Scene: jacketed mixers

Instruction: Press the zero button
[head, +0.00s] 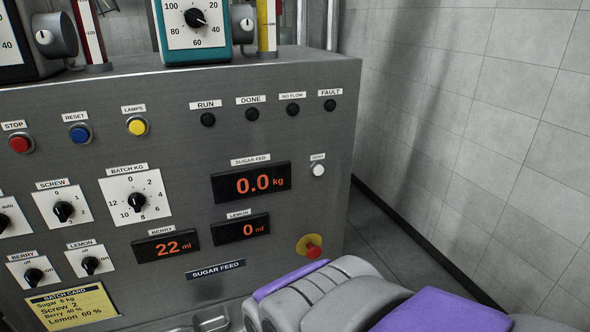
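The zero button (318,170) is a small round white button in a dark ring, near the right side of the grey control panel (290,130). A small white label above it reads ZERO. It stands just right of the sugar feed display (250,184), which reads 0.0 kg. Nothing covers the button. Grey and purple parts of my arm fill the bottom right, below the button and apart from it in the picture. I can make out no gripper fingers in the head view.
A red button on a yellow base (312,248) sits below the zero button, close above my arm in the picture. Dark indicator lamps line the panel top. Stop (19,144), reset (80,133) and lamps (137,125) buttons are at left. A tiled wall (470,120) stands right.

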